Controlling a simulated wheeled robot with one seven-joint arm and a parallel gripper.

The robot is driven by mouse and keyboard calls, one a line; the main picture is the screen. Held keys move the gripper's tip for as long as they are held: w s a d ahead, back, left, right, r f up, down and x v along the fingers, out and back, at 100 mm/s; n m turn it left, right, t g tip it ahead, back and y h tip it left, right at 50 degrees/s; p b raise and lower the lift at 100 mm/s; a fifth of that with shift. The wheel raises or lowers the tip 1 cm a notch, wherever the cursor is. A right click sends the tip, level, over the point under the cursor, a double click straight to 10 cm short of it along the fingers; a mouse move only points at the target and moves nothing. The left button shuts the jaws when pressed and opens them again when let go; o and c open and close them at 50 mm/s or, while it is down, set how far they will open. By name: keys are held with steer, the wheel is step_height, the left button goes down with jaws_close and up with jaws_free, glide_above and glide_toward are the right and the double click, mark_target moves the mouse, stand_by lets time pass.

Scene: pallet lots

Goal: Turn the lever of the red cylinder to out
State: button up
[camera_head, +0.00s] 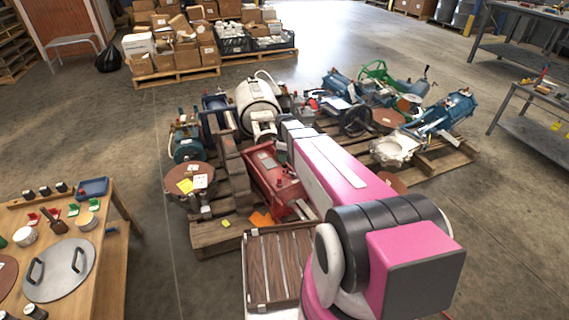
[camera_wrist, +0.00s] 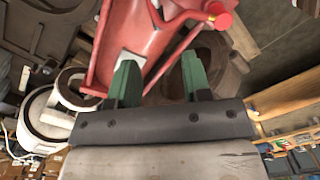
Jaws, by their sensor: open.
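The red cylinder (camera_head: 268,180) lies on a pallet in the head view, just left of my pink arm, which hides part of it. In the wrist view its red body (camera_wrist: 147,35) fills the top middle, close ahead of my gripper (camera_wrist: 160,76). My gripper's two green fingers are apart, with red parts of the cylinder beyond and between them, and nothing is held. A bright red knob (camera_wrist: 221,19) shows at upper right in the wrist view. I cannot clearly tell which part is the lever or how it is set.
The pallet (camera_head: 217,236) is crowded with a white tank (camera_head: 257,102), a teal motor (camera_head: 187,149) and a rusty disc (camera_head: 190,181). A second pallet (camera_head: 440,160) holds blue machinery. A wooden workbench (camera_head: 112,265) stands at left. Floor between bench and pallets is clear.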

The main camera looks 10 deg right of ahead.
step_height(320, 180, up, 2)
stand_by(0.5)
steer(key=s+d+r+m, duration=0.1)
steer(key=s+r+m, duration=0.2)
steer(key=s+m, duration=0.3)
steer(key=s+d+r+m, duration=0.2)
steer(key=s+m, duration=0.4)
steer(key=s, duration=0.8)
steer(key=shift+d+r, duration=0.15)
steer(key=shift+r, duration=0.45)
